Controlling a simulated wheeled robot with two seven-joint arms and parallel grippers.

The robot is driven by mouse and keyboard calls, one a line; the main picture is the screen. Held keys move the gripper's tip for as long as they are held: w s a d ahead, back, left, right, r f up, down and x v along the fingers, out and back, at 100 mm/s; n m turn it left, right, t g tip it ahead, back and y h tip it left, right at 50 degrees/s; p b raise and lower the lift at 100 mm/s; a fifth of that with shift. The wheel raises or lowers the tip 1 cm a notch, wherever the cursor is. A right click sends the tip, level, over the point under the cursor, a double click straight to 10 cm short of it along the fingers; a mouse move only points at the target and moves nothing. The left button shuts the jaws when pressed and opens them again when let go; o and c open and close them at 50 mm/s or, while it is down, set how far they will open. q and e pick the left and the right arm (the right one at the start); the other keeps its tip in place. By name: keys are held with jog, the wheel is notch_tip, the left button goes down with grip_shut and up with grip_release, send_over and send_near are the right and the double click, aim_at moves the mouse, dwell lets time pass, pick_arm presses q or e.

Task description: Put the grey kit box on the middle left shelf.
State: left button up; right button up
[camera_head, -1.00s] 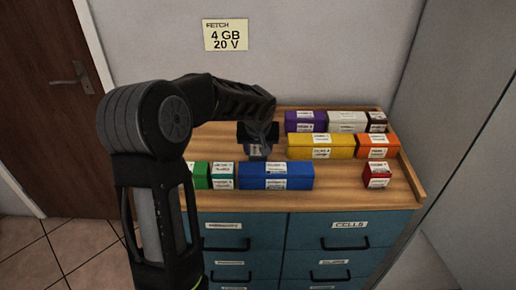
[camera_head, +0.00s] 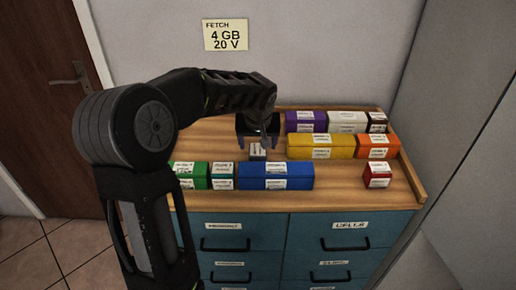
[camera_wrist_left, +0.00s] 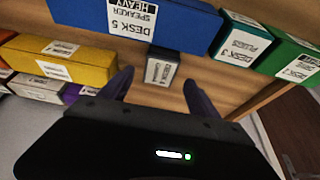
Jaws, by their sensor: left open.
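A small grey box (camera_head: 257,151) with a white label stands on the wooden top behind the blue box. In the left wrist view the grey box (camera_wrist_left: 162,67) lies between the line of my fingers, just past their tips. My left gripper (camera_head: 257,139) is open and empty, above and just behind the grey box, with its fingers apart. The fingers (camera_wrist_left: 159,88) also show spread in the left wrist view. I cannot see a gap or touch clearly. No shelf shows in these views. My right gripper is not in view.
The wooden top (camera_head: 340,185) holds a long blue box (camera_head: 275,170), green and teal boxes, a yellow box (camera_head: 315,140), orange, red, purple and pale grey boxes (camera_head: 347,117). Teal drawers (camera_head: 228,240) are below. A wall and tall grey panel stand behind and right.

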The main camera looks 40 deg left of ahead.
pick_arm(q)
jog(key=v, duration=0.7)
jog(key=shift+r+b, duration=0.3)
jog(key=shift+r, duration=0.05)
jog(key=shift+s, duration=0.1)
